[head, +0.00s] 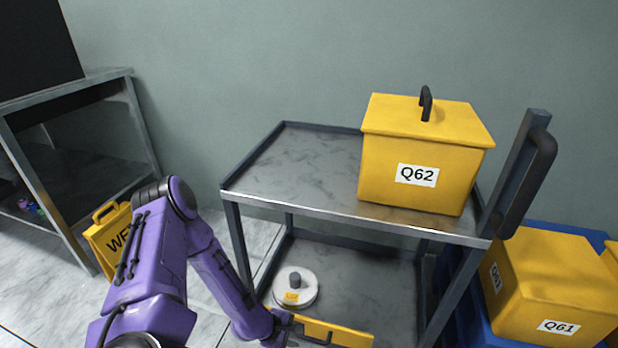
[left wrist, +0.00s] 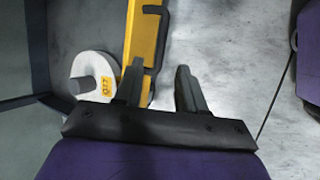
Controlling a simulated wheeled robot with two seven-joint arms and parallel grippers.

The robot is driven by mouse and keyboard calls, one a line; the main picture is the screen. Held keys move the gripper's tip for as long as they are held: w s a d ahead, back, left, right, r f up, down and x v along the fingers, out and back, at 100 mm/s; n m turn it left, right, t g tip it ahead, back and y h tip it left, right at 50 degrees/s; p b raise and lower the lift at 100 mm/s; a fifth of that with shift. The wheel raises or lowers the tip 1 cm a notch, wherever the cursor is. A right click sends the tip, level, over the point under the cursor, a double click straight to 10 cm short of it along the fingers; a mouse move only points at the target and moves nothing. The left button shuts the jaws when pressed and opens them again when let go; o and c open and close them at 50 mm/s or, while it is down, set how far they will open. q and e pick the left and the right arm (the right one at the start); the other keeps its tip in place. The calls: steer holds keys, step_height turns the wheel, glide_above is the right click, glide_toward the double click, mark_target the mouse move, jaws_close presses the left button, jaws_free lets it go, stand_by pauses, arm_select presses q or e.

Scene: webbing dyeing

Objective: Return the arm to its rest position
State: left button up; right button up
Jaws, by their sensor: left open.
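My left arm reaches in from the lower left of the head view, with its purple links bent down in front of the grey cart (head: 345,215). My left gripper (head: 312,334) is at the bottom edge, low in front of the cart. In the left wrist view its two dark fingers (left wrist: 159,68) stand apart, with pale floor visible between them. A yellow bar-like thing (head: 340,334) lies right by the gripper. It also shows in the left wrist view (left wrist: 143,45), passing behind the left finger. I cannot tell whether they touch. My right gripper is not in view.
A yellow lidded box marked Q62 (head: 423,160) stands on the cart's top shelf. A white spool (head: 296,291) sits on its lower shelf. A box marked Q61 (head: 553,290) is at right. A yellow floor sign (head: 105,240) and a shelf unit (head: 75,160) are at left.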

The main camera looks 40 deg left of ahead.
arm_select(q)
steer(key=s+d+r+m+g+y, duration=0.1)
steer(key=s+d+m+g+y, duration=0.15)
steer(key=s+m, duration=0.45)
steer(key=s+d+r+m+g+y, duration=0.1)
steer(key=s+d+r+m+y, duration=0.15)
steer(key=s+m, duration=0.5)
step_height(320, 180, up, 20)
steer(key=p, duration=2.1)
steer(key=shift+r+m, duration=0.15)
steer(key=shift+m, duration=0.2)
steer(key=shift+a+t, duration=0.1)
steer(key=shift+t, duration=0.15)
